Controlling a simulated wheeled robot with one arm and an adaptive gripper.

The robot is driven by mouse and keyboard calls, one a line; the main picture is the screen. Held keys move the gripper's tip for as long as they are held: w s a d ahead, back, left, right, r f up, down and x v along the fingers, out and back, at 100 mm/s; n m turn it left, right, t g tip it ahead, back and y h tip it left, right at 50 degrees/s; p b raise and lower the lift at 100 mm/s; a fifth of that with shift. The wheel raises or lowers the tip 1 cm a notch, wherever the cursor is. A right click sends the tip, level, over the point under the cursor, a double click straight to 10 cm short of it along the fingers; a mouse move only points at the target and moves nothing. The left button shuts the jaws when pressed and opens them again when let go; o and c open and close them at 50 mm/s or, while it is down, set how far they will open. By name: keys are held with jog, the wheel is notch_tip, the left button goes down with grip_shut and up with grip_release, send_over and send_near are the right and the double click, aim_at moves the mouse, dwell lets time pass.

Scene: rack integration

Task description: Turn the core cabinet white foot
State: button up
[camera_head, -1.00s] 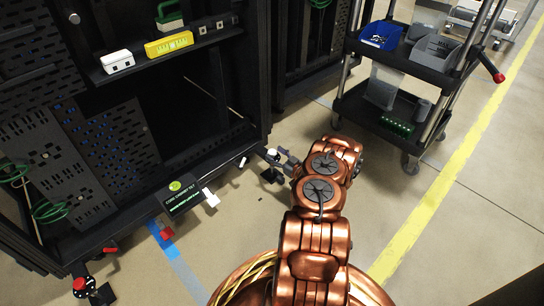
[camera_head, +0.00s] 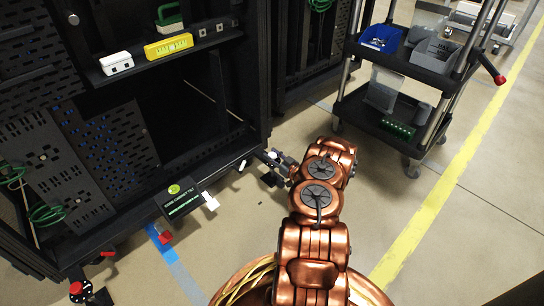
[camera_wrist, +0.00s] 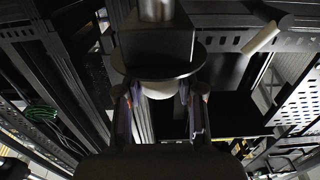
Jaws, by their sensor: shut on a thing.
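The core cabinet (camera_head: 150,215) is the black open rack on the left. Its white foot shows in the wrist view as a pale rounded piece (camera_wrist: 158,89) under a black disc and a metal stem (camera_wrist: 157,10). My gripper (camera_wrist: 160,108) has a finger on each side of it and is shut on it. In the head view my gripper (camera_head: 274,160) is low at the cabinet's right front corner, and the foot is mostly hidden there. A red-topped foot (camera_head: 77,288) stands at the left front corner.
A dark tilt display with green text (camera_head: 183,199) sits at the cabinet's front edge. A yellow level (camera_head: 169,46) lies on the shelf. A black cart (camera_head: 437,65) with bins stands at the right. Floor between cart and cabinet is clear.

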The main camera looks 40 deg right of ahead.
jog(key=shift+c, duration=1.2)
jog(key=shift+r+h+p, duration=0.15)
jog(key=shift+h+p, duration=0.15)
jog(key=shift+p, duration=0.15)
